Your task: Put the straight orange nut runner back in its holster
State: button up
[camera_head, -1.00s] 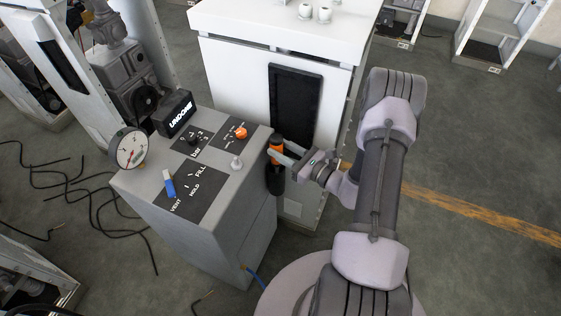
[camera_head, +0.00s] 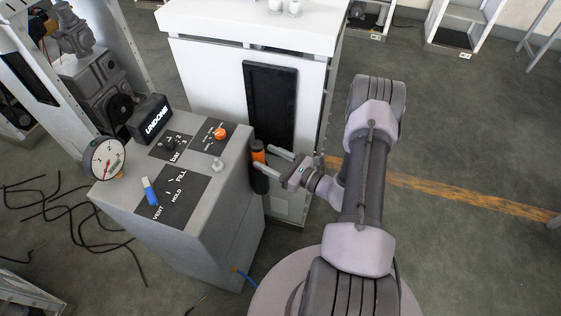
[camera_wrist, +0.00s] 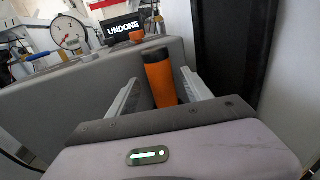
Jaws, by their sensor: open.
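The straight orange nut runner (camera_head: 258,154) stands upright at the right side of the grey console, its orange body topped by a dark end. Its lower part runs into a black sleeve, apparently the holster (camera_head: 261,182), against the console's side. In the wrist view the nut runner (camera_wrist: 162,82) shows between my two fingers, its lower end hidden by my gripper body. My gripper (camera_head: 267,159) is open, with a finger on either side of the nut runner. In the wrist view gaps show between it and both fingers.
The grey console (camera_head: 225,210) carries a gauge (camera_head: 107,160), a blue lever (camera_head: 149,191), an orange knob (camera_head: 220,134) and a sign reading UNDONE (camera_head: 150,119). A white cabinet (camera_head: 215,70) with a black panel (camera_head: 270,105) stands close behind. Open floor lies to the right.

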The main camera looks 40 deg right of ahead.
jog(key=p+v, duration=0.2)
jog(key=v, duration=0.7)
jog(key=a+r+n+g+y, duration=0.6)
jog(key=a+r+n+g, duration=0.5)
jog(key=a+r+n, duration=0.4)
jog(key=s+a+r+n+h, duration=0.3)
jog(key=s+r+n+h, duration=0.2)
jog(key=r, duration=0.3)
jog(key=s+a+r+n+h, duration=0.4)
jog(key=s+r+n+h, duration=0.1)
jog(key=s+r+n, duration=0.2)
jog(key=shift+s+a+r+t+h, duration=0.3)
jog(key=shift+r+h, duration=0.1)
jog(key=shift+r, duration=0.1)
